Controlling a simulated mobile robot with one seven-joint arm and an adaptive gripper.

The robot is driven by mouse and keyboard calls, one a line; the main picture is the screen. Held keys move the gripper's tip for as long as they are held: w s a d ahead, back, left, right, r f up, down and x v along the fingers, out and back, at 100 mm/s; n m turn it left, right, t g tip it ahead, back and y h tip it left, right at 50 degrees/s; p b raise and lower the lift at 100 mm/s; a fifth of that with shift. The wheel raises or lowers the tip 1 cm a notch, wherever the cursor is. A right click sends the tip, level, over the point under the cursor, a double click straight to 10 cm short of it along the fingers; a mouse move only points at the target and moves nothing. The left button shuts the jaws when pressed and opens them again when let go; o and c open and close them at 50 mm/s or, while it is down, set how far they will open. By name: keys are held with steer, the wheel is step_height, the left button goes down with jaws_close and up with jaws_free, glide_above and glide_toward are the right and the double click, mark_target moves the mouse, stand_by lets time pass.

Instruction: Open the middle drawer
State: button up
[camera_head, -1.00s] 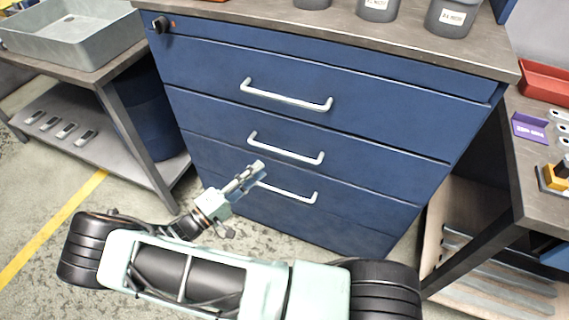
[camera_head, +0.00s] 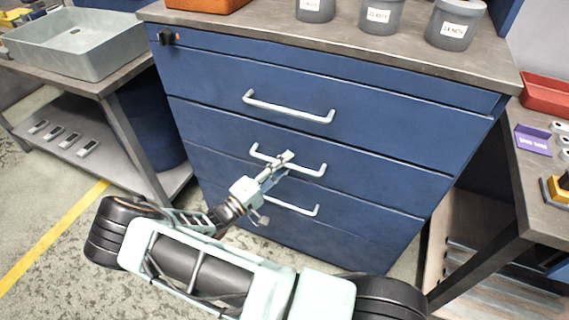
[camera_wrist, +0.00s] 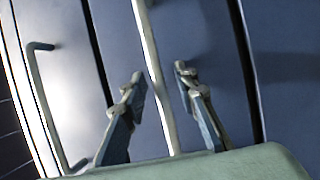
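The blue cabinet has three pale bar handles in the head view. The middle drawer (camera_head: 380,172) is flush with the cabinet front. Its handle (camera_head: 312,171) shows in the head view, partly covered by my gripper (camera_head: 281,163). In the wrist view my gripper (camera_wrist: 160,88) is open, with one finger on each side of the handle bar (camera_wrist: 152,60). Gaps show between the bar and both fingers. Whether the fingertips reach past the bar is hard to tell.
Another handle (camera_head: 290,107) is above and a lower handle (camera_head: 295,206) is below, close to my wrist. Grey cups (camera_head: 378,14) stand on the cabinet top. A side table with a grey tray (camera_head: 75,45) is left; a workbench (camera_head: 535,185) is right.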

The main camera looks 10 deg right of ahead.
jaws_close()
steer(key=shift+s, duration=0.1)
stand_by(0.4)
